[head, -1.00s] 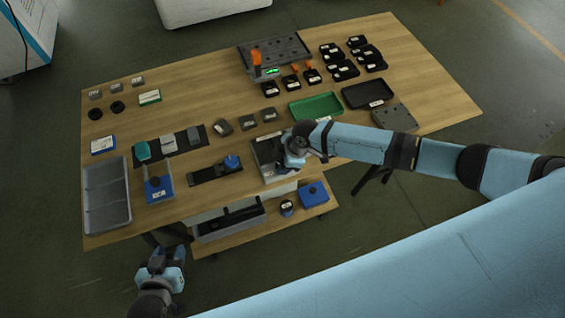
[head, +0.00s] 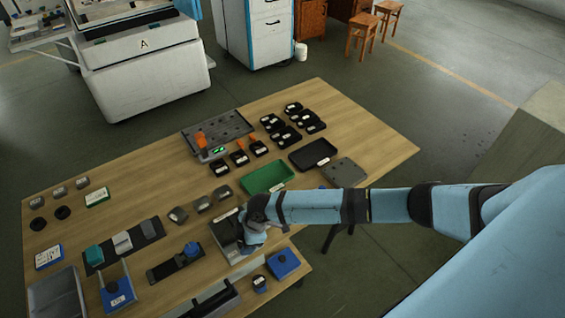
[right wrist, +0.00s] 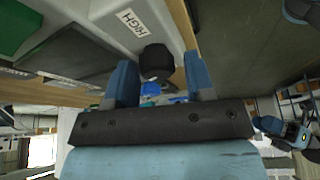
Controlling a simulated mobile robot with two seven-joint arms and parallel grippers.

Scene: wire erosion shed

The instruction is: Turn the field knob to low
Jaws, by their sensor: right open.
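The field knob (right wrist: 156,62) is a black round knob on a light grey box, beside a white label (right wrist: 129,21) reading HIGH. In the right wrist view my right gripper (right wrist: 163,75) is open, its two blue fingers on either side of the knob with gaps showing. Whether a finger touches it I cannot tell. My left gripper does not show in the head view.
A green tray (head: 266,178) and a black tray (head: 312,155) lie behind the box. Small grey blocks (head: 202,204) stand just behind it.

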